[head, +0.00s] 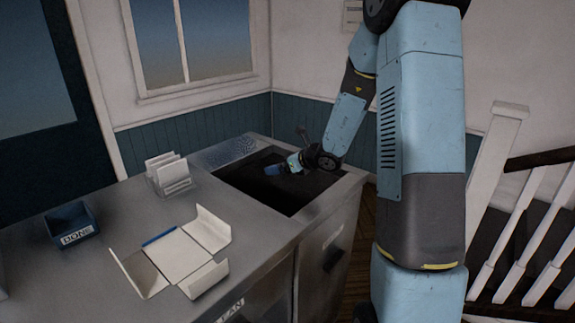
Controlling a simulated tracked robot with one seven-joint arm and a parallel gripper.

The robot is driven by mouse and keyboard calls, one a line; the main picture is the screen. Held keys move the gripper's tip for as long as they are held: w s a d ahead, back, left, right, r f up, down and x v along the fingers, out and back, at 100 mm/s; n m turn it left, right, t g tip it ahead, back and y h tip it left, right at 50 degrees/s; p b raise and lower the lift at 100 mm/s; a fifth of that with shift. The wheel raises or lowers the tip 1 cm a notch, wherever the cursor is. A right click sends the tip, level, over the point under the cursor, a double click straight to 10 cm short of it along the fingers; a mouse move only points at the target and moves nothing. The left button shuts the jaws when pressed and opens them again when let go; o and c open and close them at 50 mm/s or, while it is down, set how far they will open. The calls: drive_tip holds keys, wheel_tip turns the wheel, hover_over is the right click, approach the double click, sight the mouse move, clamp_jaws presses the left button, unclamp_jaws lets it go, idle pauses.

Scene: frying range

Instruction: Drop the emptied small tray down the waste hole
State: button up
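My gripper (273,170) is low over the large dark rectangular opening (240,182) in the steel counter. The arm comes in from the upper right. A small dark blue shape shows at the gripper's end. I cannot tell whether it is the fingers or something held, nor whether the fingers are open or shut. I cannot make out a small tray with certainty. The dark opening may be the waste hole, but no label on it is readable, and its inside is too dark to see.
An unfolded white carton (178,256) with a blue strip lies on the counter (110,210). A white rack of upright cards (168,172) stands behind it. A dark blue bin marked DONE (72,224) is at left. A stair railing (500,200) stands at right.

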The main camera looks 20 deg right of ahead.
drive_tip(key=v, duration=1.3)
drive_tip(key=shift+s, duration=0.2)
drive_tip(key=shift+d+r, duration=0.1)
drive_tip(key=s+a+r+n+g, duration=0.6)
drive_tip(key=s+a+n, duration=0.4)
drive_tip(key=s+n, duration=0.45)
drive_tip(key=s+d+r+n+h, duration=0.2)
drive_tip(key=s+r+n+h, duration=0.1)
drive_tip(key=s+n, duration=0.4)
drive_tip(key=s+d+r+n+t+h, duration=0.1)
drive_tip(key=s+d+r+n+h, duration=0.2)
drive_tip(key=s+n, duration=0.4)
drive_tip(key=shift+s+r+n+h, duration=0.15)
drive_tip(key=shift+r+n+h, duration=0.1)
drive_tip(key=shift+n+h, duration=0.15)
